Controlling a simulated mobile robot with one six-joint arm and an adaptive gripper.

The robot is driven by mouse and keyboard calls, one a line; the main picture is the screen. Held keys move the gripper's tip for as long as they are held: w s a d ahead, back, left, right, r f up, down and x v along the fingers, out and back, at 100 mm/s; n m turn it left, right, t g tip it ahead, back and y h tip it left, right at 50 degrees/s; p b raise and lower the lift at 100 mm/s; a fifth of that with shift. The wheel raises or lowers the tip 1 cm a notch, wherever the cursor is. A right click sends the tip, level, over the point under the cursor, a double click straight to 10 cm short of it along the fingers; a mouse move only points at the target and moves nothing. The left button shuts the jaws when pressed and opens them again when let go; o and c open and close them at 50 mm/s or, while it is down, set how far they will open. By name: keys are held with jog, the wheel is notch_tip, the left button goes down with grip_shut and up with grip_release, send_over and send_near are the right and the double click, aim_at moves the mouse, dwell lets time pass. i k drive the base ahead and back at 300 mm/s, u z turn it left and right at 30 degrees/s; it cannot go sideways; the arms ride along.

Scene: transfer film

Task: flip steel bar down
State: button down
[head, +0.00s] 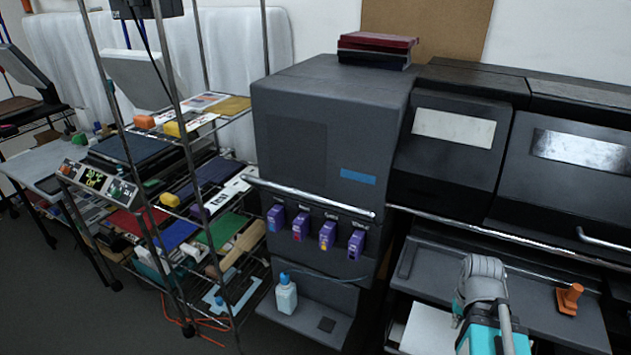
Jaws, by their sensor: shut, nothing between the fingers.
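A shiny steel bar (310,197) runs across the front of the grey printer cabinet, just above a row of several purple cartridges (327,235). It slopes slightly down to the right. Another long thin steel bar (450,229) runs along the front of the wide dark printer (455,165) at the right. I cannot tell which of the two the task means. Part of my arm, grey and teal, shows at the lower right in front of the wide printer. My gripper's fingers cannot be made out, and neither bar is visibly held.
A white bottle with a blue cap (286,293) stands on the cabinet's low shelf (305,318). An orange lever-like part (569,298) sits on the wide printer's front. A wire rack (180,200) full of coloured sheets stands left. Grey floor (60,300) is clear at lower left.

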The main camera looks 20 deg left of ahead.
aim_at(254, 181)
jog(key=z, duration=0.1)
jog(key=k, duration=0.95)
jog(key=u, duration=0.5)
jog(key=i, duration=1)
